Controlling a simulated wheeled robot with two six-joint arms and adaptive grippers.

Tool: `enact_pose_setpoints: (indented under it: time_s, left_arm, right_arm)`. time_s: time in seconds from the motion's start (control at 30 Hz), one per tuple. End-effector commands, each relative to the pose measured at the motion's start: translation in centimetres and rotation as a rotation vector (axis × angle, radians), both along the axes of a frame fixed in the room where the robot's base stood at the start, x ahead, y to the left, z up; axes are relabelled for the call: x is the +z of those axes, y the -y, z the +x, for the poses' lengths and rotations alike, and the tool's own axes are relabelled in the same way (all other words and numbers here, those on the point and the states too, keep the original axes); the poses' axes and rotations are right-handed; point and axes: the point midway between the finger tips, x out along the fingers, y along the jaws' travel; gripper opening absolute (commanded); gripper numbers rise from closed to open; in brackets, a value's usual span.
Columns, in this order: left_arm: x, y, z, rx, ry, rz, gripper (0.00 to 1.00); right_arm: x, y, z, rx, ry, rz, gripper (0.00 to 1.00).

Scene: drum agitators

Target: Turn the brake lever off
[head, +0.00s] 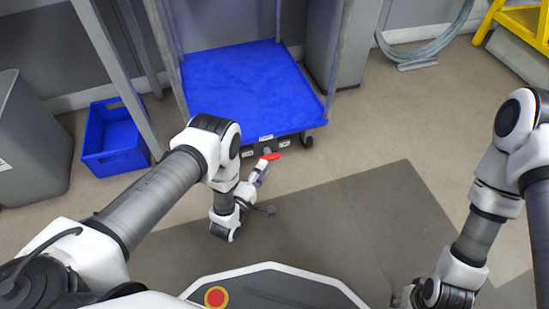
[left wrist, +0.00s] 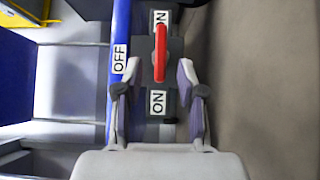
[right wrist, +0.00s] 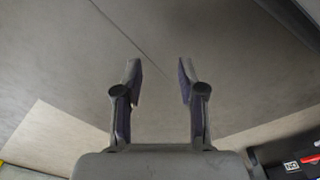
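The red brake lever (head: 268,157) sits at the front lower edge of the blue cart (head: 235,85). In the left wrist view the lever (left wrist: 160,50) stands on a dark grey block, with an OFF label (left wrist: 120,58) to its left and ON labels (left wrist: 157,102) above and below it. My left gripper (left wrist: 158,72) is open, with one finger on each side of the lever's near end; no finger visibly touches it. In the head view this gripper (head: 260,174) is just in front of the lever. My right gripper (right wrist: 159,70) is open and empty above the floor.
A blue crate (head: 115,138) and a grey bin (head: 32,140) stand left of the cart. A coiled grey hose (head: 425,52) and a yellow frame (head: 520,22) are at the back right. The floor right of the cart is clear. A dark mat (head: 345,215) lies in front.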

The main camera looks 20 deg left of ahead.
Motion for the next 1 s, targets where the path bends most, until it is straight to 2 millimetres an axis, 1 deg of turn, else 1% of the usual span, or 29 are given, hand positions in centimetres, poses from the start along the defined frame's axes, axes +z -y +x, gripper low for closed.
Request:
enact_pose_setpoints:
  time_s: [0.03,0.1,0.2,0.3,0.4,0.57,0.67,0.7,1.0]
  left_arm:
    - [-0.6,0.2,1.1,-0.001,0.005,0.0,0.4]
    - [-0.7,0.5,2.5,0.0,0.004,0.002,0.4]
    - [-0.6,0.8,4.2,0.0,0.002,0.003,0.4]
    - [-0.4,1.0,5.3,0.0,0.001,0.003,0.4]
    - [-0.2,1.1,5.6,0.0,-0.002,0.002,0.4]
    - [-0.1,1.1,5.6,0.0,-0.002,0.004,0.4]
    - [-0.1,1.1,5.6,0.001,-0.002,0.004,0.08]
    - [-0.1,1.1,5.6,0.001,-0.002,0.004,0.0]
    - [0.0,1.0,5.6,0.001,-0.006,0.008,0.0]
  right_arm:
    - [-1.4,0.0,0.2,0.002,0.006,-0.001,0.4]
    - [-2.4,0.0,0.6,0.006,0.015,-0.003,0.4]
    - [-3.5,0.1,1.0,0.01,0.026,-0.004,0.4]
    - [-3.9,0.1,1.2,0.014,0.033,-0.006,0.4]
    - [-3.9,0.1,1.3,0.015,0.036,-0.007,0.4]
    - [-3.8,0.1,1.3,0.016,0.036,-0.007,0.4]
    - [-3.8,0.1,1.3,0.016,0.036,-0.006,0.4]
    - [-3.8,0.1,1.3,0.016,0.036,-0.006,0.4]
    - [-3.6,0.1,1.3,0.015,0.035,-0.006,0.4]
